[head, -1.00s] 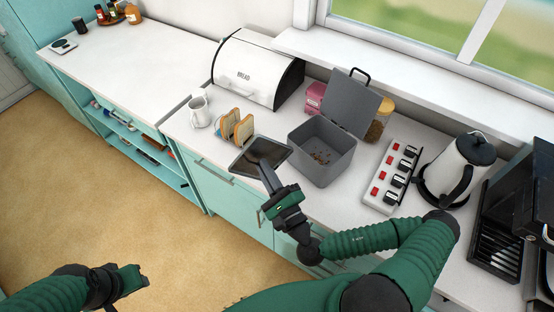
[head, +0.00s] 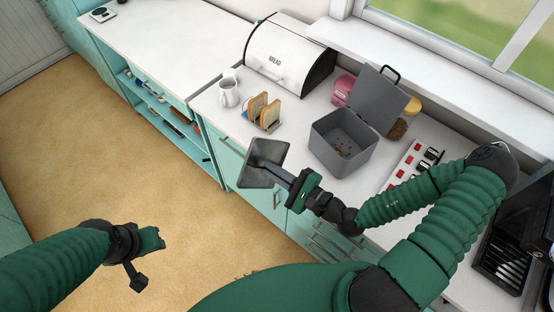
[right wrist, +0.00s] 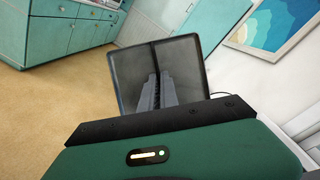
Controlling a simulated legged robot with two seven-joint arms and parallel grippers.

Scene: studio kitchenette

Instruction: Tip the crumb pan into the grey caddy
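The crumb pan (head: 262,163) is a dark, flat square pan. It is tilted and hangs in the air by the counter's front edge, left of the caddy. My right gripper (head: 300,188) is shut on the pan; in the right wrist view the fingers (right wrist: 160,92) lie over the pan (right wrist: 188,65), whose visible face looks bare. The grey caddy (head: 335,154) stands open on the counter with its lid (head: 384,99) raised at the back.
A toast rack (head: 263,113) with slices, a white mug (head: 229,93) and a bread bin (head: 287,56) stand left of the caddy. A power strip with red switches (head: 408,163) lies to its right, partly behind my right arm. Pink and yellow-lidded containers stand behind it.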

